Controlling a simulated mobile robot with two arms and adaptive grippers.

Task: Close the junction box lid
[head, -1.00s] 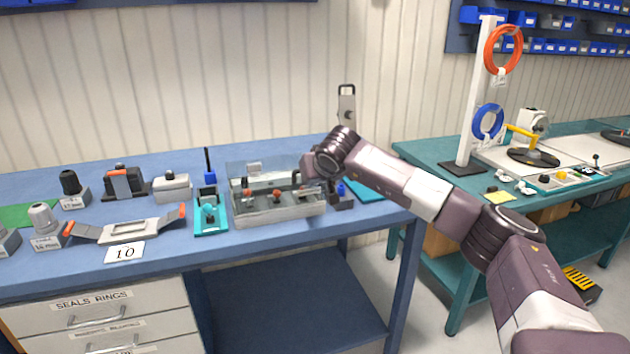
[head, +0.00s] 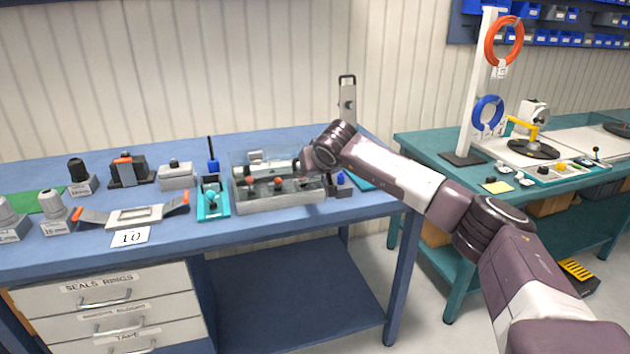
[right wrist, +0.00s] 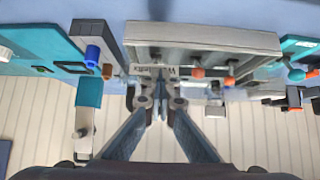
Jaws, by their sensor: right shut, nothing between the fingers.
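The junction box (head: 282,202) is a grey open-topped tray with orange-topped parts inside, at the right end of the blue workbench. Its clear lid (head: 239,161) shows faintly over the box's rear part, raised; its exact angle is hard to tell. In the right wrist view the box (right wrist: 205,42) lies across the top. My right gripper (right wrist: 158,100) is shut and empty, with its fingertips close to the box edge. In the head view its fingers are mostly hidden by the wrist at the box's right rear corner. I cannot tell whether they touch the lid. My left gripper is not in view.
A teal stand with a blue handle (head: 213,200) is close to the box's left side. A grey box (head: 175,176) and a grey tool with orange ends (head: 134,216) lie farther left. An upright metal bracket (head: 347,101) stands behind my wrist. A teal bench is at right.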

